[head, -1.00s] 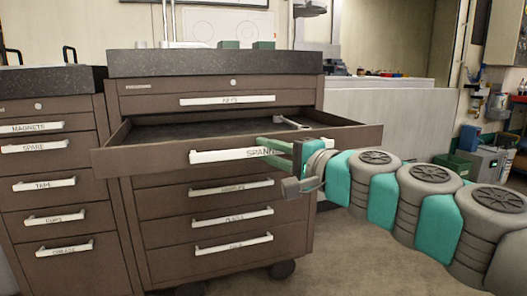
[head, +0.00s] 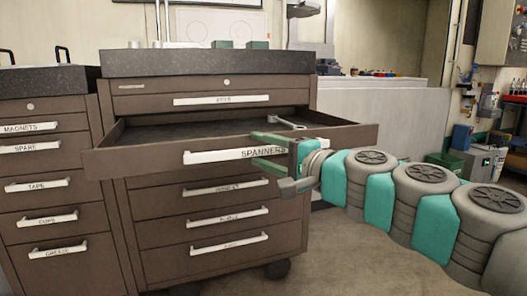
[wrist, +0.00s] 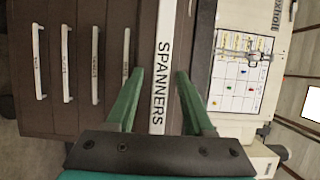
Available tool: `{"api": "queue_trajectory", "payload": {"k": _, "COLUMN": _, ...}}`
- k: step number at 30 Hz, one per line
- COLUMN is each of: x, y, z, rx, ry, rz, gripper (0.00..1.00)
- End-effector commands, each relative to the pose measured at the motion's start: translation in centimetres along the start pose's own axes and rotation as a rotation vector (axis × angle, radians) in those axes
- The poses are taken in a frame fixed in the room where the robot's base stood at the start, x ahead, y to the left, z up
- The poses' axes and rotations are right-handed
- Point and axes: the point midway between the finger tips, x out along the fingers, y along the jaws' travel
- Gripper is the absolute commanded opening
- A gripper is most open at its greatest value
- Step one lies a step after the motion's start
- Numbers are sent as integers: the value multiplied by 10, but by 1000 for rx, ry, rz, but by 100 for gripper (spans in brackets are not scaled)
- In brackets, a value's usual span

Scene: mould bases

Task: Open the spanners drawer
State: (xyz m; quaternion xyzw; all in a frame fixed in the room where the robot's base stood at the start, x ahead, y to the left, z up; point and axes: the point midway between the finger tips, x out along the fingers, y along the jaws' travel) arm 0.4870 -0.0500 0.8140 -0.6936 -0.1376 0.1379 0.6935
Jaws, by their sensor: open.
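The spanners drawer (head: 120,159) is pulled well out of the brown cabinet, and its dark inside shows with a grey spanner-like thing at the right. Its white handle (head: 225,156) carries the label SPANNERS and also shows upright in the wrist view (wrist: 163,70). My gripper (head: 268,152) is at the right part of the handle, reaching in from the right. In the wrist view its two green fingers (wrist: 158,82) stand apart on either side of the handle, with gaps visible on both sides. The handle's right end is hidden by my gripper.
The cabinet's other drawers above and below are shut. A second brown cabinet (head: 50,190) with labelled drawers stands at the left. Green boxes (head: 258,44) stand on the cabinet's dark top (head: 200,63). Bare floor (head: 350,250) lies at the front right.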

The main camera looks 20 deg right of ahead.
Motion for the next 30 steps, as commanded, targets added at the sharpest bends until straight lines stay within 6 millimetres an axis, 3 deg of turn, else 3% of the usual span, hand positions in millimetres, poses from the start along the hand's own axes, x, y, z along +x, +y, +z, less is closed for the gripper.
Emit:
{"api": "queue_trajectory", "payload": {"k": 8, "x": -9, "y": 0, "z": -1, "rx": -1, "ry": 3, "rz": -1, "gripper": 52}}
{"api": "queue_trajectory", "payload": {"k": 24, "x": -64, "y": 1, "z": -2, "rx": 1, "ry": 4, "rz": -1, "gripper": 52}}
{"api": "queue_trajectory", "payload": {"k": 30, "x": -75, "y": 0, "z": -1, "rx": 0, "ry": 2, "rz": 0, "gripper": 52}}
